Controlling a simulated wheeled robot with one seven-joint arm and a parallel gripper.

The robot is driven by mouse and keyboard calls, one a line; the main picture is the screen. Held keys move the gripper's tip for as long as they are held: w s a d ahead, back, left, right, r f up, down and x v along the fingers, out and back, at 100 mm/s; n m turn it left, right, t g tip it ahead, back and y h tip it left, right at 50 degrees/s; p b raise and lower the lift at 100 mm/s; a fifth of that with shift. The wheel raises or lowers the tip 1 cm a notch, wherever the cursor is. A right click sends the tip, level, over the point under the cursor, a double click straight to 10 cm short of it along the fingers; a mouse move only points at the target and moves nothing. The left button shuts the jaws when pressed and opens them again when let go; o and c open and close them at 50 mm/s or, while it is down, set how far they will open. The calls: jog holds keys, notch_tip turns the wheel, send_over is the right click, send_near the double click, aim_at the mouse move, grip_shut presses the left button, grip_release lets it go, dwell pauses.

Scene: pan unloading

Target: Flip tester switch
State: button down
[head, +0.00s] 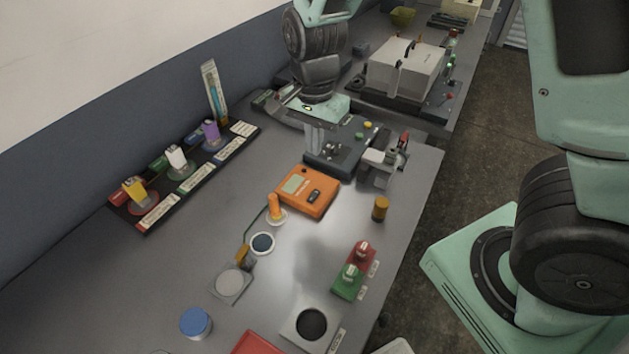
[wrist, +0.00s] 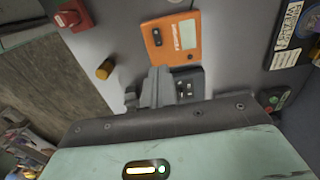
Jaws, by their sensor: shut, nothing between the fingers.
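The orange tester (head: 305,192) lies on the grey bench, with a pale display and a small black switch (head: 314,196) on its top face. In the wrist view the tester (wrist: 176,54) is just beyond my fingertips, and its dark switch (wrist: 157,37) shows near its left side. My gripper (head: 318,142) points down over the dark box behind the tester, apart from the tester. In the wrist view its fingers (wrist: 158,74) are together with nothing between them. Which way the switch is set is too small to tell.
A dark box (head: 345,148) with small buttons stands behind the tester, partly under my gripper. A grey clamp-like fixture (head: 379,163) is to its right. An orange peg (head: 274,206) and a brass cylinder (head: 380,208) flank the tester. Bench in front of the tester is partly clear.

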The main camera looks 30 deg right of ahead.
aim_at(316, 192)
notch_tip(316, 192, down, 12)
jog(key=shift+p, duration=0.75)
jog(key=shift+d+f+b, duration=0.1)
jog(key=shift+f+b, duration=0.3)
jog(key=shift+f, duration=0.1)
jog(key=shift+r, duration=0.2)
jog(key=shift+s, duration=0.1)
